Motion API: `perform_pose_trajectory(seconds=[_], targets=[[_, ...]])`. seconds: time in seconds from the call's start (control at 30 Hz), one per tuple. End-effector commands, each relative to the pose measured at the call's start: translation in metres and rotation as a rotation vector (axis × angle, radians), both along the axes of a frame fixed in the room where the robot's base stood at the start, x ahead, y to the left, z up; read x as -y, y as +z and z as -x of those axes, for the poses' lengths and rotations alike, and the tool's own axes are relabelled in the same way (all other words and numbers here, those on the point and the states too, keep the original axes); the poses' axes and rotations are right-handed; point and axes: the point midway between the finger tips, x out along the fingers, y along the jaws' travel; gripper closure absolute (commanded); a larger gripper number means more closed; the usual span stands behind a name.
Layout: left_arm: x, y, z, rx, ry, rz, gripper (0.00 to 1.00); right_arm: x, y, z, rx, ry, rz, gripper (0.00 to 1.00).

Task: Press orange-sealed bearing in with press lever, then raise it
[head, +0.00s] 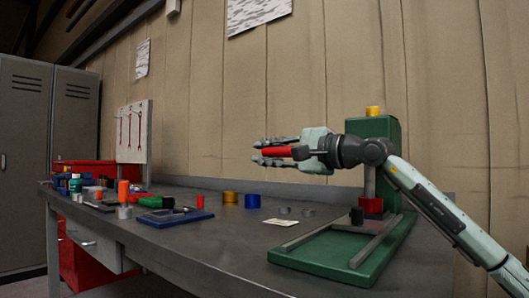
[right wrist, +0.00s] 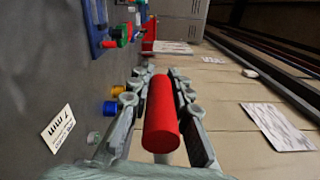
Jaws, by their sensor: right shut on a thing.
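The green press stands on the right of the bench, with its column (head: 385,135) upright and its flat base frame (head: 290,258) in front. A red block (head: 371,205) and a small black cylinder (head: 357,216) sit low on the press. My right gripper (head: 268,153) is shut on the red lever handle (head: 290,152), left of the column and well above the base. In the right wrist view the red handle (right wrist: 161,120) lies between both fingers. I cannot make out an orange-sealed bearing at the press. My left gripper is not in view.
Two grey rings (head: 308,212), a white card (head: 281,223), a blue cylinder (head: 252,201) and a gold cylinder (head: 230,198) lie left of the press. Farther left are a blue tray (head: 176,218) and an orange cylinder (head: 124,191). The bench front (head: 215,245) is clear.

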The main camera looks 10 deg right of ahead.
Motion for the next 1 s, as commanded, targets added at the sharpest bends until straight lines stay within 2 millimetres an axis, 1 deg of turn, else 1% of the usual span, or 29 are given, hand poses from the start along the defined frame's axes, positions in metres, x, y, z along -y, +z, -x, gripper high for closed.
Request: perform_pose_trajectory(seconds=[0.03, 0.33, 0.37, 0.5, 0.53, 0.87, 1.0], targets=[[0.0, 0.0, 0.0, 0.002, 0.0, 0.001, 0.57, 0.0, -0.006, -0.001, -0.013, 0.0, 0.004, 1.0], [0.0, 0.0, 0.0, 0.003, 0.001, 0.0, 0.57, 0.0, -0.008, -0.001, -0.017, 0.0, 0.006, 1.0], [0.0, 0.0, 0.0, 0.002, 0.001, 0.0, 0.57, 0.0, -0.008, -0.001, -0.017, 0.0, 0.006, 0.79], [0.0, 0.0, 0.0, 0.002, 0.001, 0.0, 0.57, 0.0, -0.008, -0.001, -0.016, 0.0, 0.006, 0.62], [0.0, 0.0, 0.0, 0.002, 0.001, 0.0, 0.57, 0.0, -0.008, -0.001, -0.015, 0.0, 0.005, 0.59], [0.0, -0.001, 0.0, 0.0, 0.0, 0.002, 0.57, 0.002, -0.004, 0.001, -0.008, -0.001, 0.003, 0.59], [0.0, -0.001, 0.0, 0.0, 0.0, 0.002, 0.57, 0.013, -0.004, 0.014, -0.007, -0.003, 0.004, 0.59]])
